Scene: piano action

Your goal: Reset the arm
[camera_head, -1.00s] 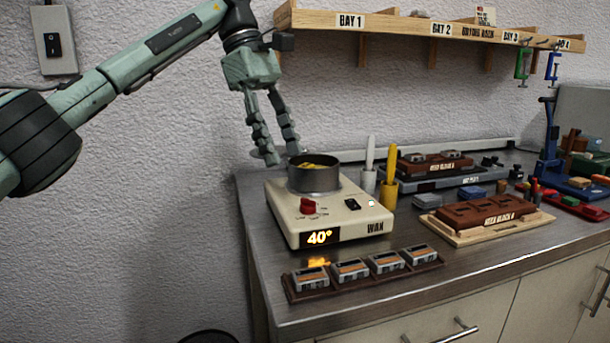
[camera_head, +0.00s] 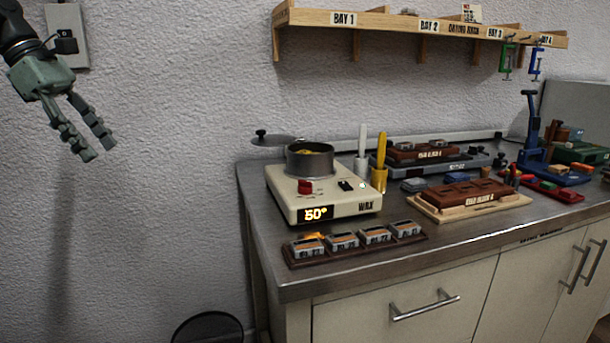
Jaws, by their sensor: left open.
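My left gripper (camera_head: 94,150) hangs at the upper left in front of the wall. Its fingers point down and right, and they are apart with nothing between them. It is well left of the bench, clear of everything on it. My right gripper is not in view. The wax heater (camera_head: 325,206) sits at the bench's left end, its orange display reading about 50°. A dark metal pot (camera_head: 311,164) stands on it with yellow wax inside. A flat grey lid or disc with a black knob (camera_head: 262,135) shows behind the pot.
A tray of several labelled blocks (camera_head: 420,241) lies along the front edge of the bench (camera_head: 330,281). White and yellow-handled tools (camera_head: 380,150) stand right of the heater. Brown blocks (camera_head: 470,194) and a blue press (camera_head: 531,130) are farther right. A shelf (camera_head: 390,22) hangs above. A round dark bin (camera_head: 208,326) is on the floor.

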